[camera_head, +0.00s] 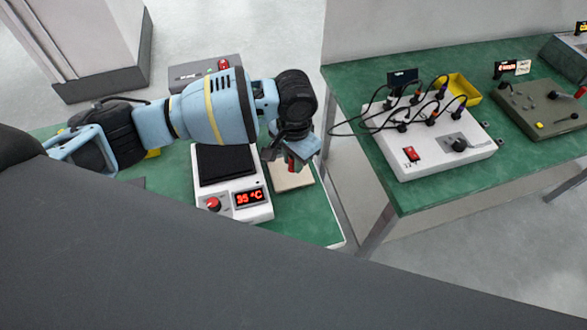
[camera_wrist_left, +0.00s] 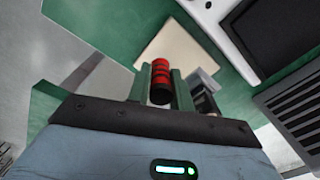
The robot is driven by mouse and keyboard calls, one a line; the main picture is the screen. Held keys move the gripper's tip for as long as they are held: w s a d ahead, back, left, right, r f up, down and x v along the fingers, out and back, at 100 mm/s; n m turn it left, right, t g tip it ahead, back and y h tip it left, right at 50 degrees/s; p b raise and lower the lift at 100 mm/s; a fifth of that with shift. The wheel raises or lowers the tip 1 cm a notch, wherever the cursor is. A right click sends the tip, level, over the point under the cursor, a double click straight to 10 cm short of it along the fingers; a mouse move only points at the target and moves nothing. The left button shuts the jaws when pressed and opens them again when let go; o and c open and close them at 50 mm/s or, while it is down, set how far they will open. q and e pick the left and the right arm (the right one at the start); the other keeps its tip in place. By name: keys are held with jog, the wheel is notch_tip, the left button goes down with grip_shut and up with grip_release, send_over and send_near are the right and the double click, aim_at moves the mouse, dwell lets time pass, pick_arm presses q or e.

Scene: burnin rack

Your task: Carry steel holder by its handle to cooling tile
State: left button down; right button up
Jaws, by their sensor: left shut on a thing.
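My left gripper (camera_head: 291,163) is low over the near table, beside the heater, pointing down. In the left wrist view its two fingers (camera_wrist_left: 162,82) are shut on a red handle with black bands (camera_wrist_left: 160,76). A grey metal part (camera_wrist_left: 204,82), apparently the steel holder, shows just right of the fingers; most of it is hidden. The pale beige cooling tile (camera_head: 293,181) lies below and partly behind the gripper; it also shows in the left wrist view (camera_wrist_left: 181,57). I cannot tell whether the holder touches the tile. My right gripper is not in view.
A white heater (camera_head: 236,207) with a dark plate and a red display stands left of the tile. A grey control box (camera_head: 203,73) is behind my arm. A second green table (camera_head: 440,66) at the right carries a white wired box (camera_head: 433,145). A gap separates the tables.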

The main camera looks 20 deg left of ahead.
aim_at(293, 180)
pick_arm(q)
notch_tip(293, 180, down, 5)
jog(key=shift+r, duration=0.1)
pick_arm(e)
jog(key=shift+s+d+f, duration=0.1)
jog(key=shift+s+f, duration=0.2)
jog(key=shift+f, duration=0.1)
pick_arm(q)
jog(key=c, duration=1.3)
grip_release()
jog(key=shift+o, duration=0.2)
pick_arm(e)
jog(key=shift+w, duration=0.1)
